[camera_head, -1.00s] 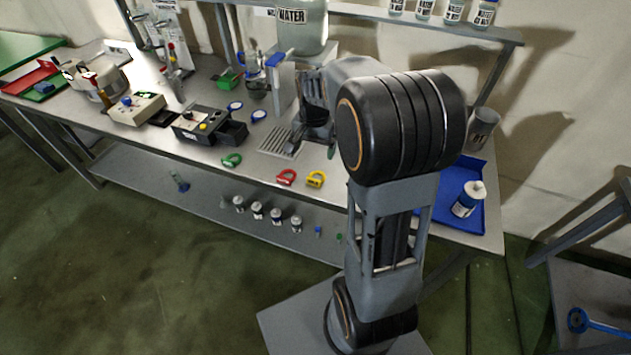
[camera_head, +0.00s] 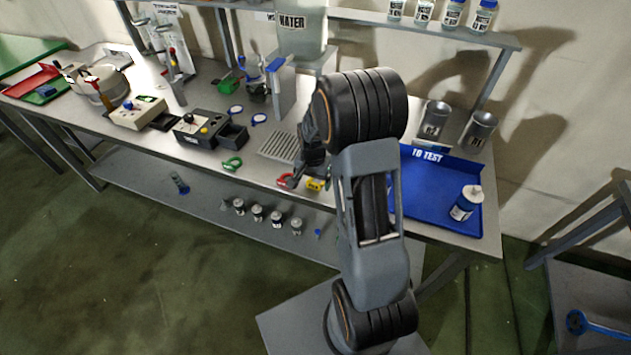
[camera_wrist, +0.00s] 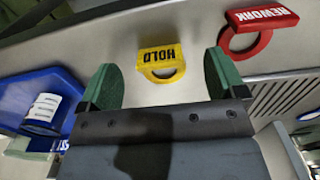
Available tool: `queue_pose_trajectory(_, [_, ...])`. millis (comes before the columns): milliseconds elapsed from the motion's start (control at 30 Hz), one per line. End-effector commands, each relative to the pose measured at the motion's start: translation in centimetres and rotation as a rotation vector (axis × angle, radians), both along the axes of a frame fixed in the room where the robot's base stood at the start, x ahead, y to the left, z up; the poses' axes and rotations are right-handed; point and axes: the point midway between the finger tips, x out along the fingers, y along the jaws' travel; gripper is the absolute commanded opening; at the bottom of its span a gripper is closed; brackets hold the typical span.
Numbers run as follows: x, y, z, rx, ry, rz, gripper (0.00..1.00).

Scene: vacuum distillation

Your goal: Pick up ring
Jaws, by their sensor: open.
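A yellow ring tag marked HOLD (camera_wrist: 161,62) lies on the bench, ahead of and between the two green fingers of my gripper (camera_wrist: 160,72) in the wrist view. The fingers are apart with nothing between them that they touch. A red ring tag marked REWORK (camera_wrist: 257,28) lies to the right of the yellow one. A green ring (camera_head: 231,164) lies further left near the bench's front edge.
A blue tray marked TO TEST (camera_head: 430,177) holds a white bottle (camera_head: 466,203) on the right. Two metal cups (camera_head: 434,120) stand behind it. A grey grille (camera_head: 279,147) lies behind the rings. Black control boxes (camera_head: 198,128) stand to the left.

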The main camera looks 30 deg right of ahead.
Motion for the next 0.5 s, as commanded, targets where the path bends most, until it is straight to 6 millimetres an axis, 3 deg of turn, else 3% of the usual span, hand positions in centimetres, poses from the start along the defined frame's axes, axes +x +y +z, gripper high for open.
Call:
queue_pose_trajectory(200, [0.0,0.0,-1.9,0.0,0.001,0.0,0.89])
queue_pose_trajectory(500, [0.0,0.0,-2.1,0.0,-0.001,0.0,0.86])
